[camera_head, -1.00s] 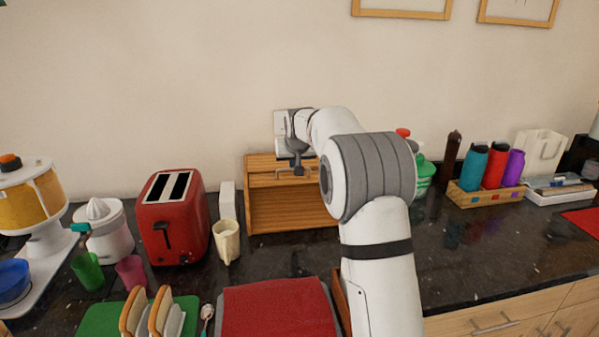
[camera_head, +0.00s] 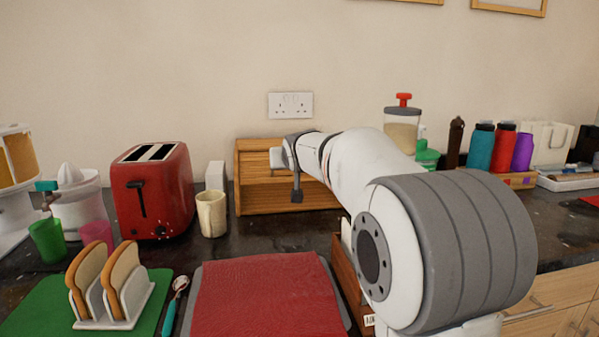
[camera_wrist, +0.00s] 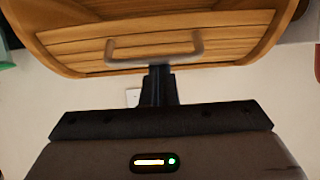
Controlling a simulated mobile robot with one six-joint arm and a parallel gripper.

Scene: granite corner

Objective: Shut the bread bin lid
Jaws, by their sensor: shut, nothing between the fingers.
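The wooden bread bin (camera_head: 252,196) stands against the wall, right of the toaster, its right part hidden behind my arm. In the wrist view its slatted wooden lid (camera_wrist: 75,48) fills the top of the picture and carries a pale bar handle (camera_wrist: 155,44). My gripper (camera_head: 297,196) is shut and empty, fingers pointing down in front of the bin. In the wrist view the shut fingers (camera_wrist: 160,70) reach the lid's edge, in line with the middle of the handle. I cannot tell whether they touch it. How far the lid is open is unclear.
A red toaster (camera_head: 153,190), a cream cup (camera_head: 211,213) and a white block (camera_head: 215,176) stand left of the bin. A red mat (camera_head: 268,300), toast rack (camera_head: 115,305) and spoon (camera_head: 175,300) lie in front. Bottles (camera_head: 503,147) stand at the right. Dark counter between mat and bin is clear.

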